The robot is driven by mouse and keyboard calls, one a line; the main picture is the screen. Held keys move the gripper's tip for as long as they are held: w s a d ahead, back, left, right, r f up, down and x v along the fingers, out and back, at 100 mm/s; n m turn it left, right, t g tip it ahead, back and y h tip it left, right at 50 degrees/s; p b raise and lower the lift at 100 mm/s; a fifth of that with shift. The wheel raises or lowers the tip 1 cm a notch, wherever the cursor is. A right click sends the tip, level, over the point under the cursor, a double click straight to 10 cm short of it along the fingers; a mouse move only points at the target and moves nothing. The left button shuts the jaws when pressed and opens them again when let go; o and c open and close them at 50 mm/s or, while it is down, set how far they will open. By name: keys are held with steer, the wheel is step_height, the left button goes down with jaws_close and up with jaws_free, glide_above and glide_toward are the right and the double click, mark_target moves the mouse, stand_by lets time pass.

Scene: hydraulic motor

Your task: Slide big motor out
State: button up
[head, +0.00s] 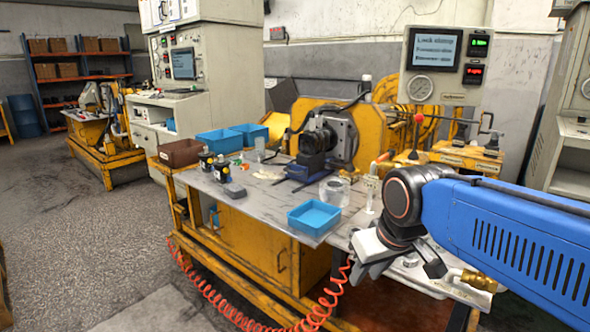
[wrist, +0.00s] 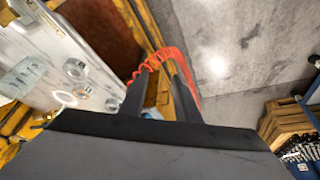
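The big motor (head: 318,138) is a dark, rounded unit at the middle of the bench in the head view. It sits against a grey round plate (head: 347,135) on the yellow test stand, above a dark blue support (head: 305,168). My gripper (head: 402,271) is at the front right edge of the bench, well apart from the motor and pointing down. Its two fingers also show in the wrist view (wrist: 159,100), spread with a gap between them and nothing held. The motor is not seen in the wrist view.
A blue tray (head: 314,217) and a clear jar (head: 335,190) stand between my gripper and the motor. Small black bottles (head: 222,170) and more bins are at left. A red coiled hose (head: 215,297) hangs along the bench front. A display panel (head: 434,65) stands behind.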

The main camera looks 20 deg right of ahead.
steer(key=w+r+n, duration=0.1)
steer(key=w+r, duration=0.5)
steer(key=w, duration=0.3)
steer(key=w+r+n, duration=0.1)
steer(key=w+r, duration=0.4)
steer(key=w, duration=0.4)
steer(key=w+d+r+n, duration=0.1)
steer(key=w+r, duration=0.4)
steer(key=w, duration=0.9)
steer(key=n+y, duration=0.1)
steer(key=n, duration=0.3)
glide_above(295, 167)
steer(key=s, duration=1.2)
step_height(295, 167, down, 3)
steer(key=x, duration=1.7)
steer(key=shift+s+a, duration=0.1)
steer(key=shift+a, duration=0.05)
jaws_close()
